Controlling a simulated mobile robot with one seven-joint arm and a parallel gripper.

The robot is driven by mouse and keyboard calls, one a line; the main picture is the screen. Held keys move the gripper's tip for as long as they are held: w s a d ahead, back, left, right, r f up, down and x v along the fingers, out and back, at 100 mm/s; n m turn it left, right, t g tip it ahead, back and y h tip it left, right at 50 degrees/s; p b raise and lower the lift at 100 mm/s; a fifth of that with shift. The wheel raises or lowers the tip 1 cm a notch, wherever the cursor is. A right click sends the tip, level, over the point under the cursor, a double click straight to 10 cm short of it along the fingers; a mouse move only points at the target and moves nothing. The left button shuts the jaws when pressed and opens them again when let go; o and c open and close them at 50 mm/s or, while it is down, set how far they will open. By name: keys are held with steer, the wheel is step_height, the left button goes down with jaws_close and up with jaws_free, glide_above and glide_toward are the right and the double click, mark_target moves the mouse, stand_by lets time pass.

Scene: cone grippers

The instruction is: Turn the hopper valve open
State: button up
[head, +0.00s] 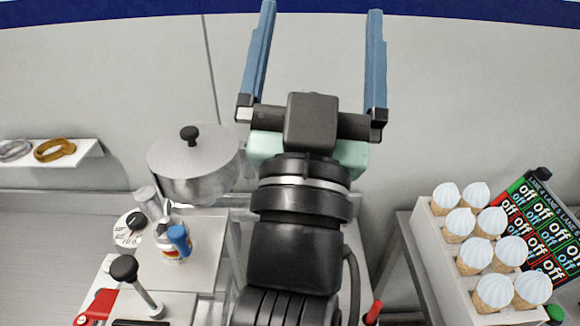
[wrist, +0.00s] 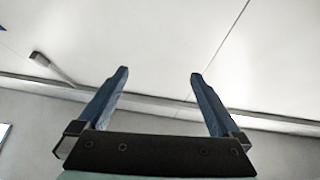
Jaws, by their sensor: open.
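A round steel hopper (head: 193,175) with a lid and black knob stands left of my arm in the head view. Below its front left is a small grey cylindrical part (head: 147,200); I cannot tell whether it is the valve. My gripper (head: 321,10) is open and empty, its two blue fingers raised up and pointing at the back wall, right of the hopper and apart from it. In the wrist view the open fingers (wrist: 159,73) face only ceiling and wall; no hopper shows there.
A black-knobbed lever (head: 124,268), a red handle (head: 97,307), a dial (head: 134,227) and a blue-topped bottle (head: 173,245) crowd the lower left. A wall shelf (head: 85,158) holds rings. At right, a rack (head: 462,293) of several cones stands beside an "off" board (head: 535,230).

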step_height(320, 180, down, 17)
steer(key=w+g, duration=0.1)
steer(key=g, duration=0.3)
steer(key=s+a+f+n+g+y+p, duration=0.1)
steer(key=s+a+f, duration=0.15)
steer(key=f, duration=0.65)
steer(key=s+a+f+g, duration=0.2)
steer(key=s+f, duration=0.1)
steer(key=f, duration=0.5)
steer(key=w+p, duration=0.1)
steer(key=w, duration=0.3)
steer(key=w+d+p, duration=0.1)
steer(key=w, duration=0.3)
steer(key=w+d+p, duration=0.1)
steer(key=w, duration=0.3)
steer(key=shift+w+f, duration=0.2)
steer(key=shift+w, duration=0.15)
